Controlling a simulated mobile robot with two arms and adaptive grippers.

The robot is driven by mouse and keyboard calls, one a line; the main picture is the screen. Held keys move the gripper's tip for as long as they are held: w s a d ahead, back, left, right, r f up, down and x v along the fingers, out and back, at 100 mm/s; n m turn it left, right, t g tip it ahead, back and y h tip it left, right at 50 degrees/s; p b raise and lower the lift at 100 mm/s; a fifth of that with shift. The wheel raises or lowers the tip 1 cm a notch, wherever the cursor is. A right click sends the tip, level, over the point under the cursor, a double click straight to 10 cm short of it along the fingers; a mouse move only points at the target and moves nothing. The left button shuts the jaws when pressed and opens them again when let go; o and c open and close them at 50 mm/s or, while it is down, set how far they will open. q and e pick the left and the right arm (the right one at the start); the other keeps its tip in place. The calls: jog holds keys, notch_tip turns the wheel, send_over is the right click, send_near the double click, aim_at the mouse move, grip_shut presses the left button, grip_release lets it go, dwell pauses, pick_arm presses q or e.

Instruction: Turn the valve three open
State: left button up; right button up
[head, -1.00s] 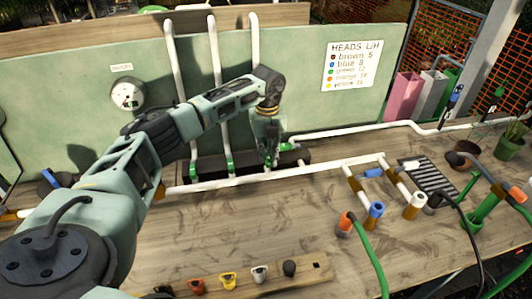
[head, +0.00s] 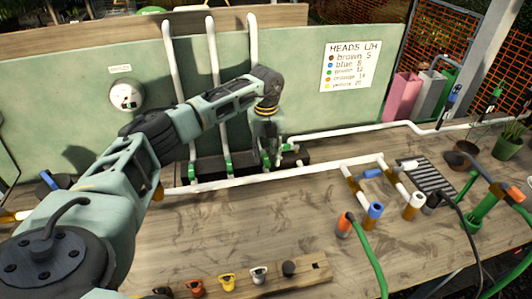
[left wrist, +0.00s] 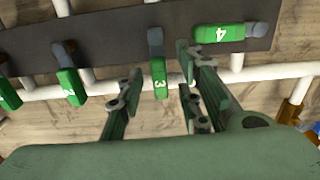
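The handle of valve three (left wrist: 159,78) is green with a white 3. It points down in the left wrist view, from the dark strip towards the white cross pipe. My left gripper (left wrist: 160,62) is open, with one finger on each side of this handle. The left finger stands clear of it; the right finger is close beside it, and I cannot tell if they touch. In the head view my left gripper (head: 269,152) is over the valve row and largely hides valve three. My right gripper is not in view.
Valve four's green handle (left wrist: 220,34) lies crosswise, close to the right finger. Valve two's handle (left wrist: 68,84) points down like valve three's. A white pipe (head: 225,183) runs in front of the row. Coloured heads (head: 227,281) stand at the bench's front; its middle is clear.

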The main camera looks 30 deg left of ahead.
aim_at(266, 157)
pick_arm(q)
notch_tip(266, 157, up, 12)
dwell(0.4)
dwell(0.4)
